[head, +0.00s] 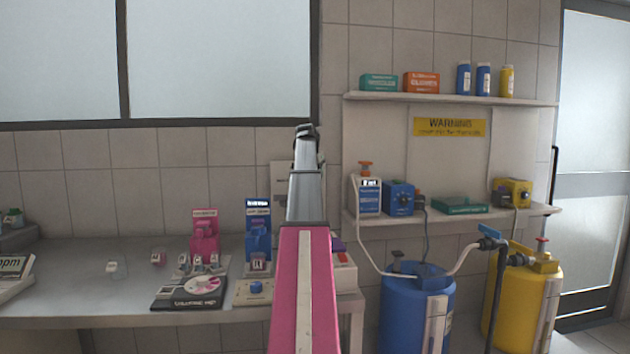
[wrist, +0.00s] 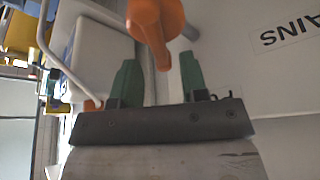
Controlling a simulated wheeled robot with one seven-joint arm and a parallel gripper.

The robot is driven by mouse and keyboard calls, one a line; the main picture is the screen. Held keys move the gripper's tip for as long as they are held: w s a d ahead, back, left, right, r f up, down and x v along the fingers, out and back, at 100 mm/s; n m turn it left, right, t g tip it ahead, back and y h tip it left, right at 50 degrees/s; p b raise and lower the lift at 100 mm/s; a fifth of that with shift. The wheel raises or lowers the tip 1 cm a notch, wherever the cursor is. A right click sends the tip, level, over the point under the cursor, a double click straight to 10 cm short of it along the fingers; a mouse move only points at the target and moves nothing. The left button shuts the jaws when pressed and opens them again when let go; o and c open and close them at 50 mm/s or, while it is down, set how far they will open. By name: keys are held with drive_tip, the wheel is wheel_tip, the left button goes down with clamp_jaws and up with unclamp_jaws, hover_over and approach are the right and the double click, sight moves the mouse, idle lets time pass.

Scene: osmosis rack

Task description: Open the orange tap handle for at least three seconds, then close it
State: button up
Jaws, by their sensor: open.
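The orange tap handle (wrist: 152,22) shows at the top of the wrist view, with its narrow lever pointing down between the green fingers. My gripper (wrist: 158,62) is open, one finger on either side of the lever's tip. Gaps show on both sides, and I see no grip on it. A white panel marked "MAINS" (wrist: 285,60) lies to the right. In the head view my own pink and grey arm covers this spot, so the tap and the fingers are hidden there. Part of a pale panel (head: 283,176) shows behind the arm.
A white box (head: 368,194) with an orange knob stands on the shelf, close right of my arm. A blue pump (head: 398,198) is beside it. Blue (head: 404,310) and yellow (head: 525,300) barrels with hoses stand below. The bench (head: 90,290) at left holds small items.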

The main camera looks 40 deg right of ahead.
drive_tip(key=v, duration=0.8)
drive_tip(key=shift+r, duration=0.1)
